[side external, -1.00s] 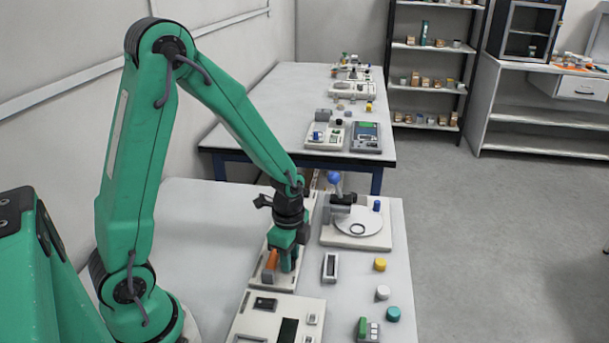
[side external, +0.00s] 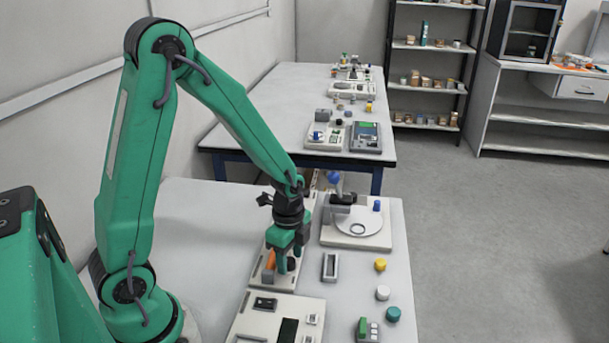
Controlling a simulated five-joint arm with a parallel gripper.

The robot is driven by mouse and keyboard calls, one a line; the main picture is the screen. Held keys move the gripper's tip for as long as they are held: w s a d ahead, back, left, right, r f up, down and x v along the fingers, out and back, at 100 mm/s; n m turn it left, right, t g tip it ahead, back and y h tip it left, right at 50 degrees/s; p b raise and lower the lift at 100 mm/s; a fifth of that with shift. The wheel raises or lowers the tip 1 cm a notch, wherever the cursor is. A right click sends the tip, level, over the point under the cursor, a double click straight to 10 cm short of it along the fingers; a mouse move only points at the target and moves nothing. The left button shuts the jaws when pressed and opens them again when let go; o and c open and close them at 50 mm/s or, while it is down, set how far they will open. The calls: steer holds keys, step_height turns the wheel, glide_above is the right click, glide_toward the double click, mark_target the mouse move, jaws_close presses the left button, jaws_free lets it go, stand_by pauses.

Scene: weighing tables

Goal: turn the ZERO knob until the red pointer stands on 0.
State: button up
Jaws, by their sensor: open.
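My gripper (side external: 290,260) points straight down over a long cream-coloured unit (side external: 258,278) in the middle of the near table. Its two green fingers are open and apart. A small dark round knob (side external: 291,264) shows low down by the fingers; I cannot tell whether they touch it or whether it is the ZERO knob. An orange upright piece (side external: 270,259) stands on the same unit, just left of the fingers. I cannot make out the red pointer, its scale or the 0 mark.
A device with a round white plate (side external: 368,223) and blue-topped post stands behind right. In front are a cream panel (side external: 262,322) and a small slotted block (side external: 330,266). Yellow (side external: 380,265), white (side external: 382,293) and teal (side external: 393,314) pieces lie right. The table's left part is clear.

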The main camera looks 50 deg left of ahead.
steer(key=shift+r, duration=0.1)
steer(key=shift+r, duration=3.8)
steer(key=r, duration=0.1)
step_height(320, 180, up, 8)
steer(key=n+t, duration=0.3)
steer(key=n, duration=0.4)
glide_above(289, 261)
steer(key=s+d, duration=0.1)
steer(key=s, duration=0.3)
steer(key=s+d+r+n+t, duration=0.1)
steer(key=s+r+n+t, duration=0.1)
steer(key=s+r+n, duration=0.3)
steer(key=shift+s+d+r+n+t, duration=0.15)
steer(key=shift+s+r+n+t, duration=0.15)
steer(key=shift+s+n, duration=0.3)
steer(key=shift+w, duration=0.1)
steer(key=shift+c, duration=0.2)
